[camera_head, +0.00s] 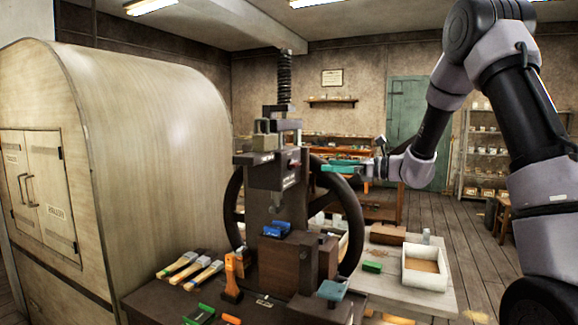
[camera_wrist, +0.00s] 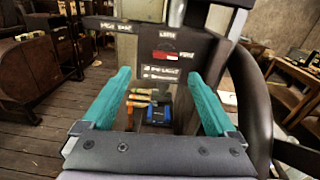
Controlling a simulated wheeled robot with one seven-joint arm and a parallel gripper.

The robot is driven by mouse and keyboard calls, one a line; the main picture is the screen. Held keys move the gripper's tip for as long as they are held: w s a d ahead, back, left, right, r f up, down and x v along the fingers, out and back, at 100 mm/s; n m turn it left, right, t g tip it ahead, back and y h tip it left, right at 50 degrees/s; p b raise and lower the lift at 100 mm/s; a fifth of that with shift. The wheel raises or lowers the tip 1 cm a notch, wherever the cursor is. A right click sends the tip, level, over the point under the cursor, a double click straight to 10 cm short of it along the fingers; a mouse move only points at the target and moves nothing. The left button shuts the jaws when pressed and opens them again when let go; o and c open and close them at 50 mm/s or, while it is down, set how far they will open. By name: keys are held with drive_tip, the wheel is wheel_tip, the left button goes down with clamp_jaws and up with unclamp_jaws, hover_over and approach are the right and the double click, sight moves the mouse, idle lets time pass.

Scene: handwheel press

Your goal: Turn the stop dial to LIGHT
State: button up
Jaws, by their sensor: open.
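The press (camera_head: 270,190) stands on a dark bench, with a tall screw on top. The stop dial shows as a small red and dark piece (camera_wrist: 165,56) on the dark front plate of the press head in the wrist view. Small white labels surround it; the one below seems to read LIGHT, but which label the dial points to is unclear. In the head view a red spot (camera_head: 294,165) shows on the press head. My gripper (camera_wrist: 158,76) has teal fingers spread apart, one on each side below the dial, holding nothing. In the head view my gripper (camera_head: 318,164) is right of the press head.
The black handwheel (camera_head: 349,225) rises close beside my gripper. A blue piece (camera_head: 277,229) sits beneath the press head. Brushes (camera_head: 190,267) and an orange-handled tool (camera_head: 233,275) are on the bench. A white tray (camera_head: 425,250) stands at the right. A large wooden cabinet (camera_head: 150,130) fills the left.

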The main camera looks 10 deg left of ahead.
sight(298, 164)
drive_tip(key=shift+m, duration=0.3)
drive_tip(key=x, duration=0.7)
drive_tip(key=w+x, duration=0.1)
drive_tip(key=x, duration=0.3)
drive_tip(key=shift+a+f, duration=0.1)
drive_tip(key=c, duration=1.4)
